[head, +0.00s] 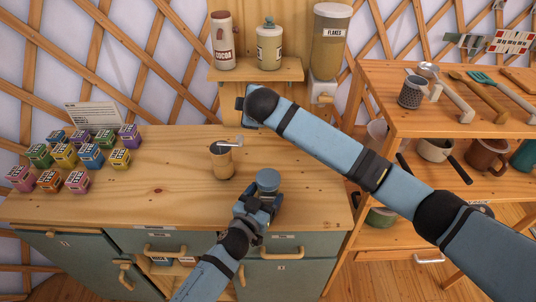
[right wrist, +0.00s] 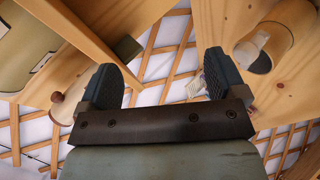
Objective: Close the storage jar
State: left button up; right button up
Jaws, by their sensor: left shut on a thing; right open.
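A cream jar (head: 268,47) with a green knobbed lid (head: 269,22) stands on the small wall shelf, between a cocoa jar (head: 223,42) and a tall flakes container (head: 330,40). I cannot tell if the lid is fully seated. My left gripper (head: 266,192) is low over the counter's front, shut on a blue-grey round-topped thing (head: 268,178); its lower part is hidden. My right gripper (head: 244,104) is just below the wall shelf. In the right wrist view its fingers (right wrist: 161,82) are apart with nothing between them.
A wooden cup (head: 222,160) with a scoop (head: 229,145) stands on the counter (head: 175,190). Several coloured boxes (head: 91,156) stand at the left. The wall shelf (head: 256,70) is close above my right gripper. A utensil shelf (head: 440,112) stands at right.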

jog(key=s+a+r+n+t+y, duration=0.1)
jog(key=a+r+n+t+y, duration=0.1)
jog(key=a+r+n+y, duration=0.5)
jog(key=s+a+r+n+t+y, duration=0.1)
jog(key=r+n+y, duration=0.4)
jog(key=n, duration=0.5)
jog(key=s+a+f+n+g+y, duration=0.1)
jog(key=s+a+n+g+y, duration=0.1)
jog(key=s+n+g, duration=0.6)
jog(key=s+a+n+g+y, duration=0.15)
jog(key=n+g, duration=0.25)
jog(key=n, duration=0.8)
jog(key=s+d+f+n+g+h, duration=0.3)
jog(key=s+f+n+g+h, duration=0.1)
jog(key=f+n+h, duration=0.6)
jog(key=d+f+n+h, duration=0.2)
jog(key=d, duration=0.2)
jog(key=w+d+f+n+t+h, duration=0.1)
jog(key=d+f+n+h, duration=0.1)
jog(key=d+n+h, duration=0.1)
jog(key=w+d+f+n+t+h, duration=0.1)
jog(key=d+f+n+h, duration=0.1)
jog(key=d, duration=0.4)
jog(key=shift+w+d+h, duration=0.1)
jog(key=shift+w+h, duration=0.1)
jog(key=shift+h, duration=0.55)
